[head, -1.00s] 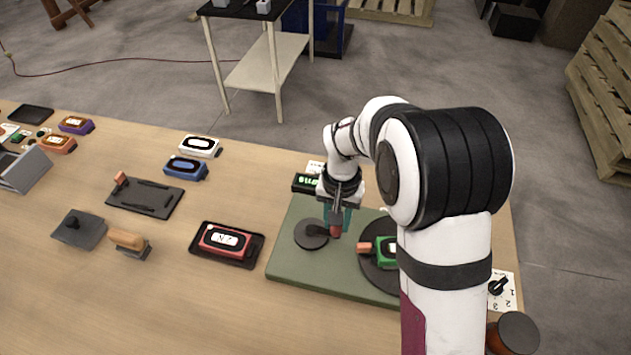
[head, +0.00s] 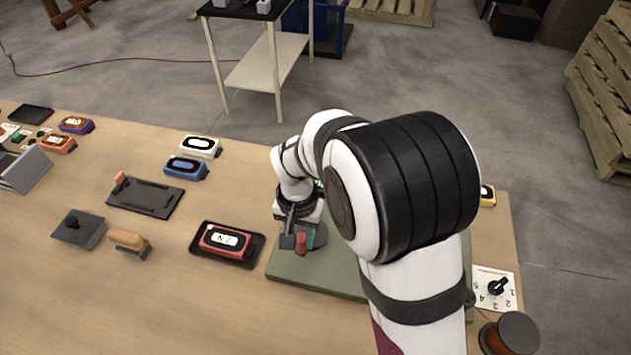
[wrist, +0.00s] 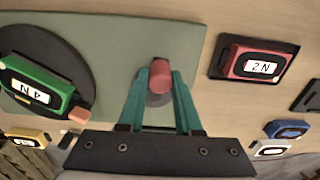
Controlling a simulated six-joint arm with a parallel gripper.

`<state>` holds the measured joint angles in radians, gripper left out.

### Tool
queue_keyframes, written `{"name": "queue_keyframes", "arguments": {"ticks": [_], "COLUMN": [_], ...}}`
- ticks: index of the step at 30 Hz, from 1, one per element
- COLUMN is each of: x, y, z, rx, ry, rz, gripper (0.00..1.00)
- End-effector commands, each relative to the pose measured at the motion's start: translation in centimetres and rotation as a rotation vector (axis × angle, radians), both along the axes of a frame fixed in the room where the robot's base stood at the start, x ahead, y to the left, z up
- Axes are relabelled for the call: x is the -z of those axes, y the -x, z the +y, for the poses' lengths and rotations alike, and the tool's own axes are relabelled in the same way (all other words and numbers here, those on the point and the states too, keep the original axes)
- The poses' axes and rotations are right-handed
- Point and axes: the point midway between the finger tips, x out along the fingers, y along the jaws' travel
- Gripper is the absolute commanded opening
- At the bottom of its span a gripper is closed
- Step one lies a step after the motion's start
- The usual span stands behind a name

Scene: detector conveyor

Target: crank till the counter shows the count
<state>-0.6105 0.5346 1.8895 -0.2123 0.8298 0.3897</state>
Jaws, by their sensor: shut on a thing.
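My gripper (head: 301,238) is shut on the crank's red knob (wrist: 160,75), with a teal finger on either side of it. The crank sits on a green base plate (head: 300,277). On the same plate, in the wrist view, a green detector marked "4 N" (wrist: 36,84) lies on a dark round turntable (wrist: 72,52). My arm hides the turntable in the head view.
A red detector (head: 225,239) lies in a black tray (head: 198,250) just left of the plate. Blue (head: 186,168) and white (head: 200,146) detectors stand farther back. A dial card (head: 507,283) and a spool (head: 515,330) are at right.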

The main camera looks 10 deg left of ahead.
Motion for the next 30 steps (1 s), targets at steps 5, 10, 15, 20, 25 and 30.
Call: {"name": "queue_keyframes", "arguments": {"ticks": [5,10,15,20,25,30], "x": [0.1,0.0,0.1,0.1,0.1,0.1], "y": [-0.6,-1.5,-3.0,-3.8,-5.4,-5.4], "z": [1.8,3.2,4.2,4.6,4.8,4.8], "rx": [-0.001,0.001,0.000,0.002,0.001,0.001], "ry": [0.003,0.003,0.004,0.003,0.005,0.005], "rz": [-0.001,0.000,0.000,0.001,0.001,0.003], "gripper": [0.00,0.00,0.00,0.00,0.00,0.00]}}
